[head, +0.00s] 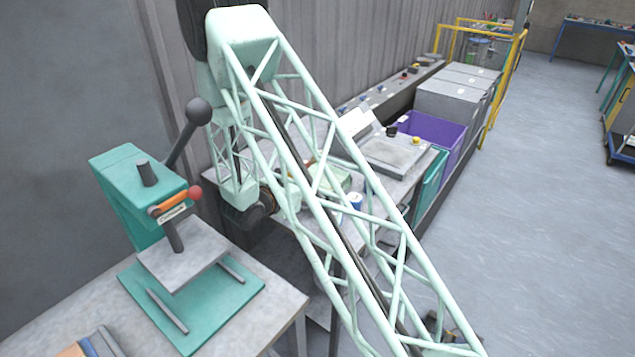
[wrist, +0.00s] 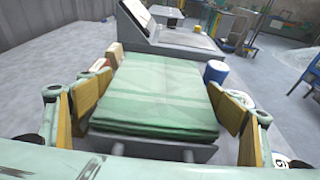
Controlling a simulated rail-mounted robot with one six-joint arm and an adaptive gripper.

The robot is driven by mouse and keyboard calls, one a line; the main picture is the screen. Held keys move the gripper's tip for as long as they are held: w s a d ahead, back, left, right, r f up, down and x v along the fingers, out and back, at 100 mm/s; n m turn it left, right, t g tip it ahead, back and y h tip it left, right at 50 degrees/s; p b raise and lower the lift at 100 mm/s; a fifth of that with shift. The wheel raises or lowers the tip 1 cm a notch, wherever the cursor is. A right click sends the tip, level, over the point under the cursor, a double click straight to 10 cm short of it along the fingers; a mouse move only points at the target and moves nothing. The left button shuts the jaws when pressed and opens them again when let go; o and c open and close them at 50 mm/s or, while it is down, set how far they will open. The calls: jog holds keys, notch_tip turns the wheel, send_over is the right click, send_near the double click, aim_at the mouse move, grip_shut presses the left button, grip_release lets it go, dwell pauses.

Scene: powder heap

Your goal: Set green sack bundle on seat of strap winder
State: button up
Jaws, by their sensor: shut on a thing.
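The green sack bundle (wrist: 160,85) is a flat, folded pale-green stack, filling the middle of the wrist view. My gripper (wrist: 165,100) is shut on it, with tan-padded fingers at its left and right sides. A grey edge shows under the bundle's near end; whether the bundle rests on it I cannot tell. In the head view the bundle (head: 335,180) is mostly hidden behind my lattice arm. I cannot identify the strap winder for certain. A teal machine (head: 130,190) with a lever, red knob and grey plate (head: 185,257) stands on the left table.
A grey bench unit with a sloped display (head: 395,152) stands beyond the bundle. A blue-and-white cylinder (wrist: 215,73) is close to the right finger. A reddish box (wrist: 105,62) is at the left. A purple bin (head: 440,132) stands farther back.

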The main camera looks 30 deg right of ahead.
jog(key=shift+f, duration=0.15)
dwell(0.3)
jog(key=o, duration=1.1)
jog(key=shift+v, duration=2.1)
jog(key=shift+d, duration=0.1)
